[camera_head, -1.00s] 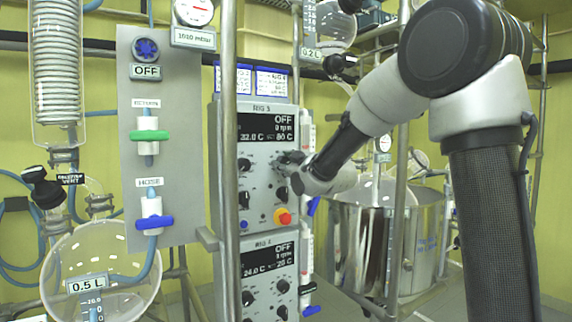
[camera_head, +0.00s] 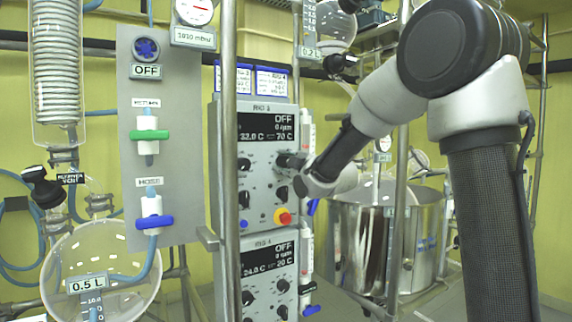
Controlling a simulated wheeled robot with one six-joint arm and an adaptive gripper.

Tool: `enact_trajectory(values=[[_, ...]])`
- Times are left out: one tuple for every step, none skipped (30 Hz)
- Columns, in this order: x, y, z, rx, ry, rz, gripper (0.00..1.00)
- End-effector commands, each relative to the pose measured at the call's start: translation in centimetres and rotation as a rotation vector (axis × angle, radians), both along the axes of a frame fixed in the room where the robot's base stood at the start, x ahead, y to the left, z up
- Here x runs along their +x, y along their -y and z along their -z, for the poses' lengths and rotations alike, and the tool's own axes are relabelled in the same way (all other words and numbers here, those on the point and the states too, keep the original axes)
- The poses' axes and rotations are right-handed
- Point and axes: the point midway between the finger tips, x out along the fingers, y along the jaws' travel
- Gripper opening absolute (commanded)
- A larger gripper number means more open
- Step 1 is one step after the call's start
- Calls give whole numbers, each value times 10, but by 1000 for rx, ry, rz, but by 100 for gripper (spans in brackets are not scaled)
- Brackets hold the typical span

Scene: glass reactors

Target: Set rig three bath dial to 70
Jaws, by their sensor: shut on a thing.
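The rig three control box (camera_head: 257,218) stands right of the upright pole, labelled "RIG 3". Its dark display (camera_head: 267,136) reads OFF, 0 rpm, 32.0 C and what looks like 70 C at the lower right. My gripper (camera_head: 285,160) reaches in from the right and is shut on the upper right dial, which its fingers mostly hide. Other black dials sit at the upper left (camera_head: 244,164) and lower right (camera_head: 281,193) of the panel, with a red and yellow button (camera_head: 283,216) below.
A second box labelled like a rig (camera_head: 268,275) sits directly below. The upright pole (camera_head: 229,160) stands close in front, left of the panel. A steel vessel (camera_head: 425,245) is behind my arm. A grey valve panel (camera_head: 185,200) is at left.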

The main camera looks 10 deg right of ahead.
Motion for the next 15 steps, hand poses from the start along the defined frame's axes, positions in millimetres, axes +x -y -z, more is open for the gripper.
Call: enact_trajectory(values=[[0,0,1,-2,-1,-1,12],[0,0,1,-2,-1,-1,12],[0,0,1,-2,-3,0,12],[0,0,1,-2,-3,0,12],[0,0,1,-2,-3,0,12],[0,0,1,-1,-3,0,12],[0,0,1,-1,-3,0,12],[0,0,1,-1,-3,0,12],[0,0,1,-1,-3,0,12],[0,0,1,-1,-3,0,41],[0,0,1,-1,-3,0,47],[0,0,1,-1,-3,0,54],[0,0,1,-1,-3,-1,58],[0,0,1,-1,-2,-1,58],[0,0,1,-1,-2,-1,58]])
